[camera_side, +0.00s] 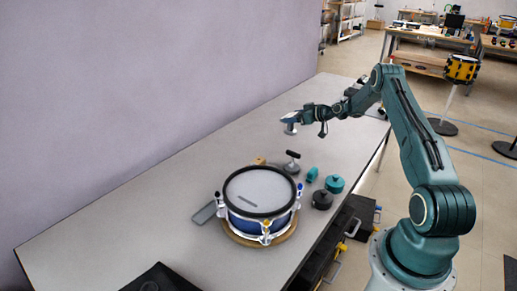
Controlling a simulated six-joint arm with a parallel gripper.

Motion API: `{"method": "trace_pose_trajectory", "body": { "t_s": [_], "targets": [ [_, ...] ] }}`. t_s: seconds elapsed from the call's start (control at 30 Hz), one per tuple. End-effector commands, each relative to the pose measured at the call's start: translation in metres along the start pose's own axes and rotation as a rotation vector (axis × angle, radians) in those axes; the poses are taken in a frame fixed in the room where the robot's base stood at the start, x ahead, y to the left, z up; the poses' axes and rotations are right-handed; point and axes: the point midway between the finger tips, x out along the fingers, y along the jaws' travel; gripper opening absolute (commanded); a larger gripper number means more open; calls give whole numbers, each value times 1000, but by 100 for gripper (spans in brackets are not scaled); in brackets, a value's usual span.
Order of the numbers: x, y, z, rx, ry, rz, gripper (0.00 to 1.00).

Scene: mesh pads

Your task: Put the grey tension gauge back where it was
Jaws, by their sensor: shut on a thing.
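My gripper (291,119) is at the end of the outstretched arm, above the far part of the grey table. It is shut on a small grey thing (290,128), which looks like the grey tension gauge. The jaws hide part of it, and it is too small to tell whether its bottom touches the table. A blue drum (246,220) with a grey mesh head and black rim stands nearer, on a round wooden base. A small dark bar-shaped mark lies on its head.
Right of the drum stand a dark T-handled tool (292,162), a teal cylinder (312,174), a teal round piece (334,184) and a black round piece (322,199). A flat grey slab (205,212) lies left of the drum. The table's far left is clear.

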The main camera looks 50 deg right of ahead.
Motion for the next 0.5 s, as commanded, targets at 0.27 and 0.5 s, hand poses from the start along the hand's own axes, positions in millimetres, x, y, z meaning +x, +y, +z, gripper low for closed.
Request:
{"method": "trace_pose_trajectory", "body": {
  "t_s": [0.27, 0.5],
  "targets": [
    [-23, 0, -58, -5, 6, 2, 27],
    [-36, 0, -88, -5, 4, 1, 27]
  ]
}}
